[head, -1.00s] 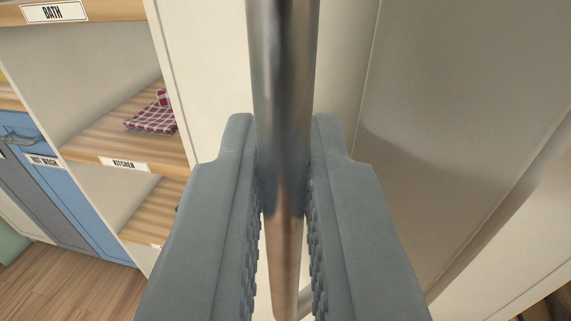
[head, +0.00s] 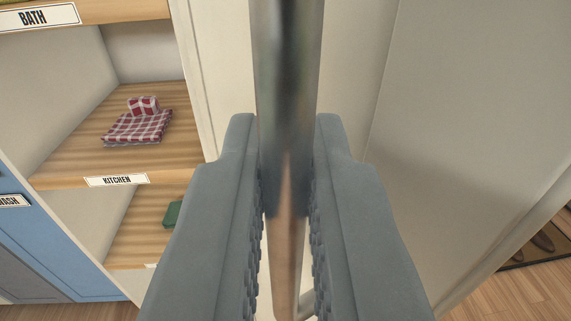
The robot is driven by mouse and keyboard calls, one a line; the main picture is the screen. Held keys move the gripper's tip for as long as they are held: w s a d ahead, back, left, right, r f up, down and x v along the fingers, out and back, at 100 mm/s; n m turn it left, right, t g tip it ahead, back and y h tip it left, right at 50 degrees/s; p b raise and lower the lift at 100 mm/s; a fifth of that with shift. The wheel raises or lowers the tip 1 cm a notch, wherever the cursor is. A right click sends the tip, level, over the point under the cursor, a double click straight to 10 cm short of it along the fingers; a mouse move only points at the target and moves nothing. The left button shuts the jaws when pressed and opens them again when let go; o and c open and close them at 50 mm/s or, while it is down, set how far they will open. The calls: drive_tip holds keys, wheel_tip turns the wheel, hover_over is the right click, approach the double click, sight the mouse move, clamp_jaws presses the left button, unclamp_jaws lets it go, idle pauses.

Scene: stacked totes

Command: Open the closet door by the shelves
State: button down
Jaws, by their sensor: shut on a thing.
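The closet door (head: 440,110) is a cream panel that fills the middle and right of the view. Its upright metal bar handle (head: 286,70) runs down the middle of the picture. My gripper (head: 286,150) is shut on the handle, with one grey finger on each side of it. The door stands at an angle to the shelves (head: 110,182) at the left. Floor and dark shoes show past its lower right edge. The handle's lower part is partly hidden between the fingers.
A red checked cloth (head: 137,126) lies folded on the shelf labelled KITCHEN. A green item (head: 173,214) sits on the shelf below. A blue cabinet front (head: 50,240) is at the lower left. Shoes (head: 543,242) rest on a dark tray at the right. Wooden floor (head: 510,290) shows nearby.

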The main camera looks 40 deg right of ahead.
drive_tip(key=w+a+m+g+h, duration=0.4)
drive_tip(key=w+a+g, duration=0.1)
drive_tip(key=a, duration=0.4)
drive_tip(key=shift+w+a, duration=0.25)
drive_tip(key=shift+a, duration=0.15)
drive_tip(key=c, duration=1.6)
unclamp_jaws()
drive_tip(key=shift+d, duration=0.1)
drive_tip(key=shift+c, duration=0.2)
drive_tip(key=v, duration=1.7)
drive_tip(key=shift+w+a, duration=0.2)
drive_tip(key=shift+a, duration=0.15)
